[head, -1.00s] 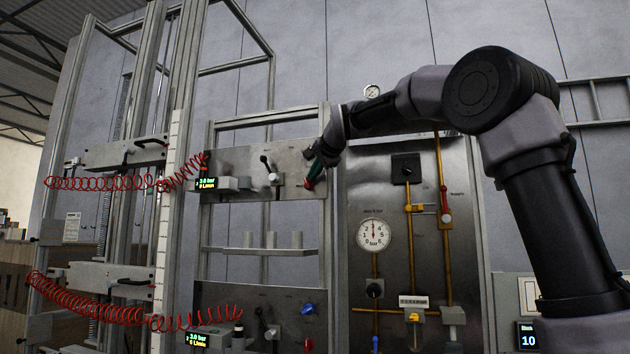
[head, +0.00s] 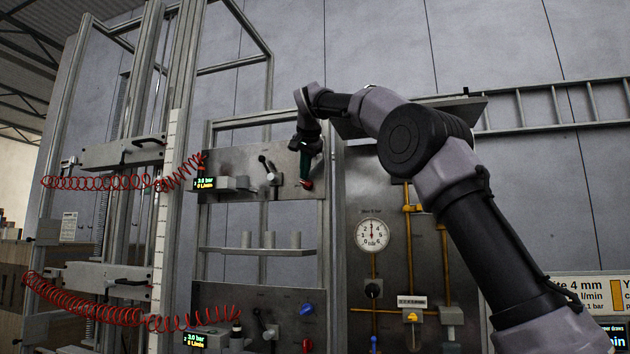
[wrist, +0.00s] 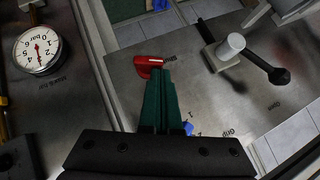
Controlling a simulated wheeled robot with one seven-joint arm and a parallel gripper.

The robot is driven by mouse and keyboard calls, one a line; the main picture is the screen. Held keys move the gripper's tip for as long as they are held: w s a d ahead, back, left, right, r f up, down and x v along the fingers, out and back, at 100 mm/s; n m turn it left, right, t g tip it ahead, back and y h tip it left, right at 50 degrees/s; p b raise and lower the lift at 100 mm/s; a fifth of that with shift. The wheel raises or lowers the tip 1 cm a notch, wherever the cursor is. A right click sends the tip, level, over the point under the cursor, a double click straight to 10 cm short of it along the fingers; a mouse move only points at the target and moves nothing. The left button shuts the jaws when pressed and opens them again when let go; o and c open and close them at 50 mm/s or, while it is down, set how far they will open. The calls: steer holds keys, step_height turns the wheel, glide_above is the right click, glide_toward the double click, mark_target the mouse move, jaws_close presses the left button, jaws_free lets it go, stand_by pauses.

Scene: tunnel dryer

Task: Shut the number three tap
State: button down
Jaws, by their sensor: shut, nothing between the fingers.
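A red tap handle (head: 306,184) sits at the right end of the upper steel panel (head: 230,158), and it also shows in the wrist view (wrist: 148,66). My gripper (head: 305,178), with green fingers, is shut and empty. In the wrist view its fingertips (wrist: 160,72) are at the handle's lower right edge; whether they touch it I cannot tell. A blue knob (wrist: 188,128) is partly hidden beside the fingers. The lower panel has a blue knob (head: 307,309) and a red one (head: 307,345). Which tap is number three I cannot read for certain.
A lever with a black ball end (wrist: 279,76) stands on the upper panel. A round gauge (head: 372,235) and yellow pipes are on the panel to the right. Coiled red hoses (head: 100,183) hang at the left. A shelf (head: 258,251) lies below the upper panel.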

steer(key=shift+w+a+f, duration=0.1)
steer(key=shift+w+a, duration=0.15)
steer(key=shift+a, duration=0.4)
stand_by(0.6)
stand_by(0.4)
steer(key=v, duration=1)
steer(key=shift+s+r, duration=0.25)
steer(key=shift+s, duration=0.05)
